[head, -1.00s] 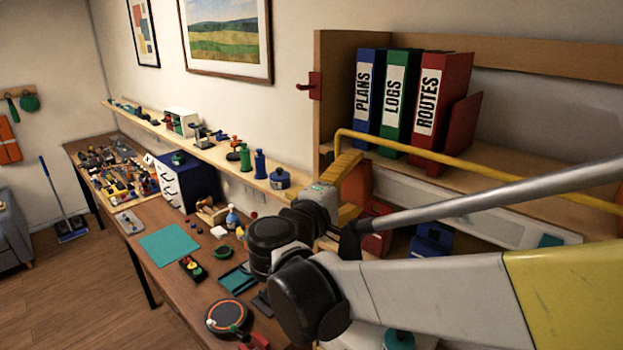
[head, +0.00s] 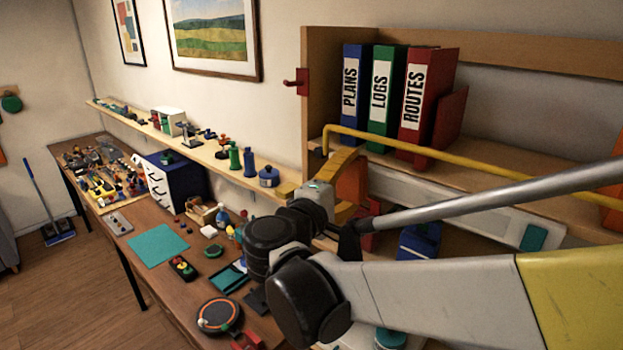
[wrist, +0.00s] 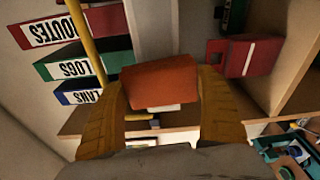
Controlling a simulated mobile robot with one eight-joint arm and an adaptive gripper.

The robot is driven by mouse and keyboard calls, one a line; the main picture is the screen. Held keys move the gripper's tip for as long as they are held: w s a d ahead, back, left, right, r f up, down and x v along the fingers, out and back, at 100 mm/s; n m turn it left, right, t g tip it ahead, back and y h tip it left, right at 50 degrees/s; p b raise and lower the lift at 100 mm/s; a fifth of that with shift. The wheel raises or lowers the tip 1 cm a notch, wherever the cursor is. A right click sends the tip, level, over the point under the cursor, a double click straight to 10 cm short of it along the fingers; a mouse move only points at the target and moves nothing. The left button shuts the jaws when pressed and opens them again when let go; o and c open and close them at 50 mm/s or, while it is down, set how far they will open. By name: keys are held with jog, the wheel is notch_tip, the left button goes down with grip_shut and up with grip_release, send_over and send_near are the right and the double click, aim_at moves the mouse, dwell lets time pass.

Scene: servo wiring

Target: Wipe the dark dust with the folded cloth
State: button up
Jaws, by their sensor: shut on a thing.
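My gripper (wrist: 158,88), with yellow fingers, is shut on an orange-red block-like thing, which looks like the folded cloth (wrist: 160,80). In the head view my gripper (head: 346,182) is in front of the open shelf, near a yellow rail, and the cloth (head: 354,188) shows partly behind a finger. The cloth is held in the air; I cannot see it touching anything. I cannot make out the dark dust in either view.
A yellow rail (head: 440,155) runs across the shelf front. Blue, green and red binders (head: 415,100) stand on the shelf (head: 485,165). The workbench (head: 135,212) at left carries a teal mat (head: 158,245), a drawer unit (head: 175,178) and several small items.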

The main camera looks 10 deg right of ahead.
jog(key=shift+w+a, duration=0.45)
jog(key=shift+w, duration=0.25)
jog(key=shift+a, duration=0.1)
jog(key=shift+s+a, duration=0.1)
jog(key=shift+a, duration=0.1)
jog(key=shift+v, duration=2.6)
jog(key=shift+w+a+f, duration=0.1)
jog(key=shift+w+a, duration=0.1)
jog(key=shift+a, duration=0.05)
jog(key=v, duration=0.2)
jog(key=shift+s+a, duration=0.15)
jog(key=shift+a, duration=0.25)
